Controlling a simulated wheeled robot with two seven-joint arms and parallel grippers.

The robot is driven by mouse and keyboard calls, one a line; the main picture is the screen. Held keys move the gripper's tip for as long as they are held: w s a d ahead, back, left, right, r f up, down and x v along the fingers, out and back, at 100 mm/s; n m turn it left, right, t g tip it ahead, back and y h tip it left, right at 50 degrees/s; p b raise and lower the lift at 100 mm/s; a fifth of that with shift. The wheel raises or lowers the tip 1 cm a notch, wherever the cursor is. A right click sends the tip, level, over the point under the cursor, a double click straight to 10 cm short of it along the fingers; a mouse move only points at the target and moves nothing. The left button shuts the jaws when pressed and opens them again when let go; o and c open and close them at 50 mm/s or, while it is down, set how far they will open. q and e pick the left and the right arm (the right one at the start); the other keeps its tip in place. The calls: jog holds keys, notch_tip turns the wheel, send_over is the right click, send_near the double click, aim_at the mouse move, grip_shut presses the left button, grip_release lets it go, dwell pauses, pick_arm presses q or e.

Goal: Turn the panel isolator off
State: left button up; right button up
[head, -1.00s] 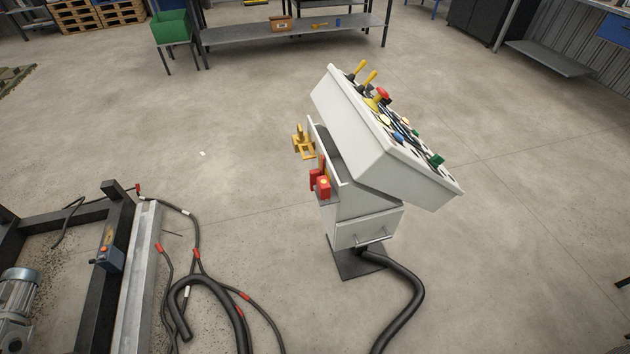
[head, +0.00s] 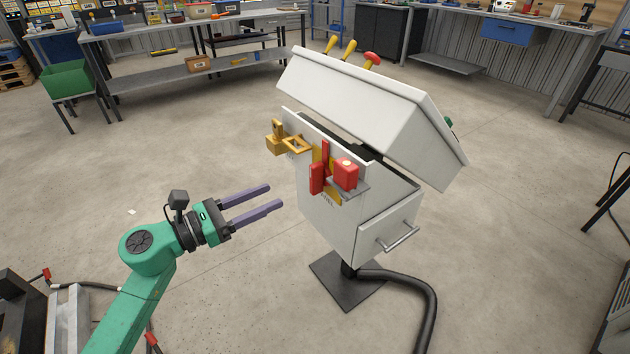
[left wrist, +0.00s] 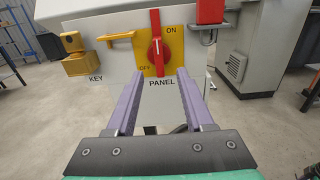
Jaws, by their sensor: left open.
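The panel isolator is a red rotary handle (left wrist: 155,48) on a yellow plate (left wrist: 178,42) marked ON at upper right and OFF at lower left, above the word PANEL. The handle stands about vertical in the left wrist view. In the head view the red handle (head: 319,169) is on the left face of the white control panel (head: 340,225). My left gripper (head: 275,196) is open and empty, left of that face and apart from it. In the left wrist view its purple fingers (left wrist: 155,82) point at the handle's lower end. My right gripper is out of view.
A yellow key fitting (head: 284,142) sits left of the isolator, and a red block (head: 346,173) on a grey bracket sits right of it. A black hose (head: 425,300) runs from the panel's foot. The floor around is mostly clear.

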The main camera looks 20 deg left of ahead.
aim_at(311, 177)
pick_arm(q)
jog(key=p+x, duration=0.2)
jog(key=x, duration=0.9)
jog(key=shift+w, duration=0.2)
jog(key=shift+a, duration=0.1)
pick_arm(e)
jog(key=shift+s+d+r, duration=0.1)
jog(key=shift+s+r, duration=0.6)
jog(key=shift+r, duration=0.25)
pick_arm(q)
grip_shut()
